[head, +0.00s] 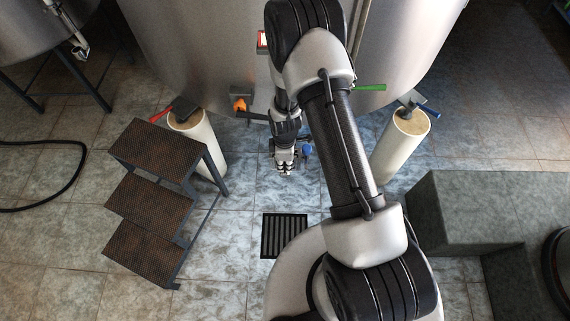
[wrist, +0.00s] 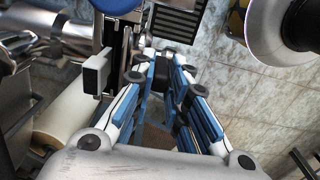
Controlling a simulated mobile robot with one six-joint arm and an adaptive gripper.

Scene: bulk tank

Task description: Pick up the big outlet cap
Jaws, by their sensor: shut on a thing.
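A blue round piece, which I take for the big outlet cap (head: 306,150), is beside my gripper (head: 286,168) in the head view, below the tank's front. In the wrist view a blue disc (wrist: 118,6) shows at the top edge, cut off by the frame.
The large steel tank (head: 200,50) stands behind on pale legs (head: 400,145). An orange fitting (head: 240,104) is at its lower edge. Brown steps (head: 155,150) are left, a grey block (head: 490,208) right. A floor grate (head: 284,236) lies in front, with bare tiles around it.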

